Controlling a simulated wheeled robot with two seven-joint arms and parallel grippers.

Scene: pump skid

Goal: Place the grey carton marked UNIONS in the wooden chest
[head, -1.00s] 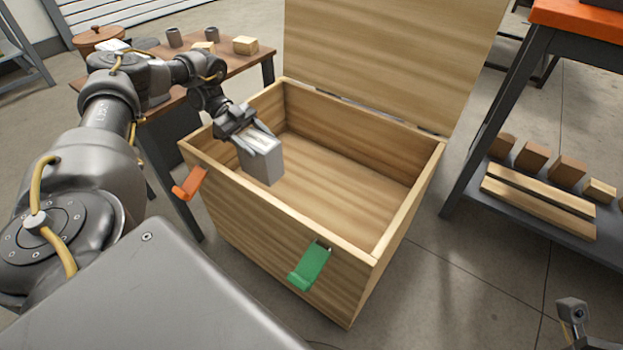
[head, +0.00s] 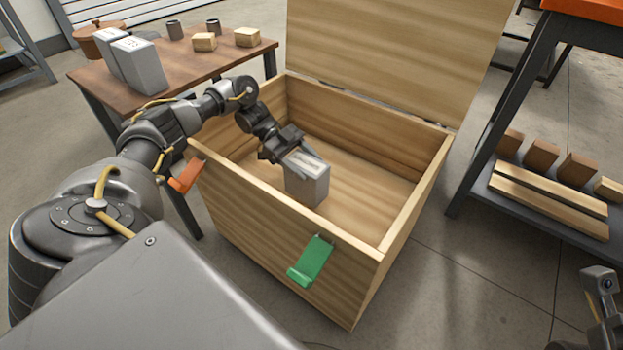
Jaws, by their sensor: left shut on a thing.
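The grey carton (head: 308,188) is upright within the opening of the wooden chest (head: 290,240); its marking is too small to read. My left gripper (head: 303,160) is shut on the top of the carton. I cannot tell whether the carton's base touches the chest floor. The chest's lid (head: 395,50) stands open at the back. Part of my right arm (head: 602,290) shows at the lower right; its fingertips cannot be made out clearly.
A brown table (head: 190,75) at the left bears grey cartons (head: 138,65), wooden blocks (head: 204,41), dark cups and a brown pot (head: 100,38). A shelf with wood pieces (head: 548,200) stands right.

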